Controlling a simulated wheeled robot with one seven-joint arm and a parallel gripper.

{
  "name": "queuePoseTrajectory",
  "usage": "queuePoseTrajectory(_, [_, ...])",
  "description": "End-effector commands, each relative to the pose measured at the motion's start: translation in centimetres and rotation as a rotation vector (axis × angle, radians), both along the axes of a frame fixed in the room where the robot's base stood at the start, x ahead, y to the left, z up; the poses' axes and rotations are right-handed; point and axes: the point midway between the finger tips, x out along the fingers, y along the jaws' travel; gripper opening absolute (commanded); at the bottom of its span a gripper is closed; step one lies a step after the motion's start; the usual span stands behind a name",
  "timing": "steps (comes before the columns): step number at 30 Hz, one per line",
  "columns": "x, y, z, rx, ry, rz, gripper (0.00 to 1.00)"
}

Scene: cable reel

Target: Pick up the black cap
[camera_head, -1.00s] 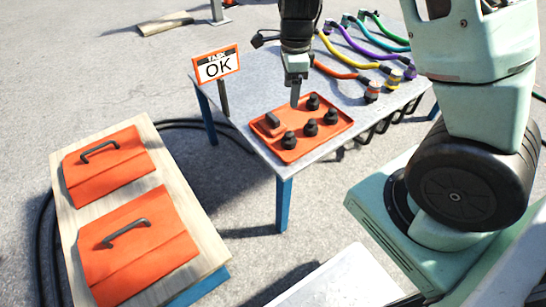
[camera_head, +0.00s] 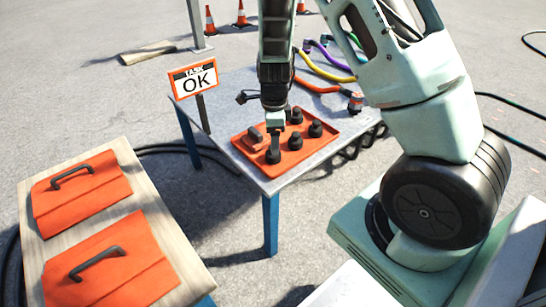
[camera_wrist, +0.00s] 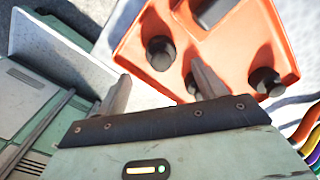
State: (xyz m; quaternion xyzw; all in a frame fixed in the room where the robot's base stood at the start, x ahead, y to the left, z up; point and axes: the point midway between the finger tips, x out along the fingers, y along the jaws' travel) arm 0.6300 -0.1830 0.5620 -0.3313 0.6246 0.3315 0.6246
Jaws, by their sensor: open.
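Several black caps stand upright on the orange tray (camera_head: 318,145). The nearest black cap (camera_head: 273,156) is at the tray's front left corner, with others behind it, such as a middle cap (camera_head: 295,141) and a right cap (camera_head: 316,129). My gripper (camera_head: 274,145) points down right over the nearest cap, and its fingers partly cover the view there. In the wrist view my open gripper (camera_wrist: 163,88) has a cap (camera_wrist: 160,53) lying beyond its fingertips, between their lines. Another cap (camera_wrist: 190,85) is partly hidden by one finger, and one more (camera_wrist: 265,81) sits to the right.
Two orange cases (camera_head: 80,190) with handles are on a wooden bench (camera_head: 150,200) at left.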

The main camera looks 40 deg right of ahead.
Motion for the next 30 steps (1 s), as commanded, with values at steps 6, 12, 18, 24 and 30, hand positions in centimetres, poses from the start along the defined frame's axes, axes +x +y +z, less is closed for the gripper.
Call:
queuePoseTrajectory(6, [0.1,-0.2,-3.0,0.0,0.001,0.0,0.7])
queuePoseTrajectory(12, [0.1,-0.2,-5.1,0.0,0.0,0.001,0.7])
queuePoseTrajectory(18, [0.2,-0.2,-5.0,0.0,-0.001,0.001,0.7])
queuePoseTrajectory(24, [0.2,-0.2,-5.0,0.0,-0.001,0.001,0.17])
queuePoseTrajectory(30, [0.2,-0.2,-5.0,0.0,-0.001,0.001,0.16])
